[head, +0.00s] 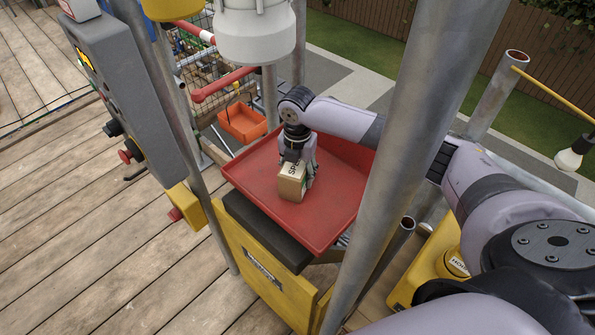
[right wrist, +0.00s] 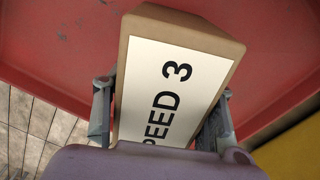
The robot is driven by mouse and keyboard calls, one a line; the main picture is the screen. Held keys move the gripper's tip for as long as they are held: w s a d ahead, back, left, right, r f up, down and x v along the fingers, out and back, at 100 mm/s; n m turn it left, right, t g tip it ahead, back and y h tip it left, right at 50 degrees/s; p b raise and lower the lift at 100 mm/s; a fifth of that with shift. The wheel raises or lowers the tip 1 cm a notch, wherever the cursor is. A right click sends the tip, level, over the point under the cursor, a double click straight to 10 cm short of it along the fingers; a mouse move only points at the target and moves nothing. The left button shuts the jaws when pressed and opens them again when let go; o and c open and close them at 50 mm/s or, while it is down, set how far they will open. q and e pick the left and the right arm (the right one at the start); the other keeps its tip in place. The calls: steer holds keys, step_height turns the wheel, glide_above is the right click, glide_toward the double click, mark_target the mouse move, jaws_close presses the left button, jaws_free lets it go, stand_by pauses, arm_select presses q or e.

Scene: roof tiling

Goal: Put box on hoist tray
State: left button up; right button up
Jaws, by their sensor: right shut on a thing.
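The box (head: 291,183) is small and brown with a white printed label. It is over the red hoist tray (head: 325,227) in the head view. My right gripper (head: 296,170) reaches down into the tray and is shut on the box. In the right wrist view the box (right wrist: 175,85) shows "PEED 3" on its label, between the two fingers of the right gripper (right wrist: 160,115), with the red tray floor (right wrist: 75,40) behind it. I cannot tell whether the box's underside touches the tray floor. My left gripper is not in view.
Metal poles (head: 405,150) stand in front of and around the tray. A grey control box (head: 115,75) is at the left. An orange bin (head: 243,122) sits behind the tray. A yellow panel (head: 265,275) is below the tray. A bulb (head: 569,160) hangs at the right.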

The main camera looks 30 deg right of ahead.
steer(key=o, duration=1.5)
steer(key=shift+c, duration=0.2)
step_height(320, 180, up, 12)
steer(key=shift+r+b, duration=0.1)
steer(key=shift+b, duration=1.1)
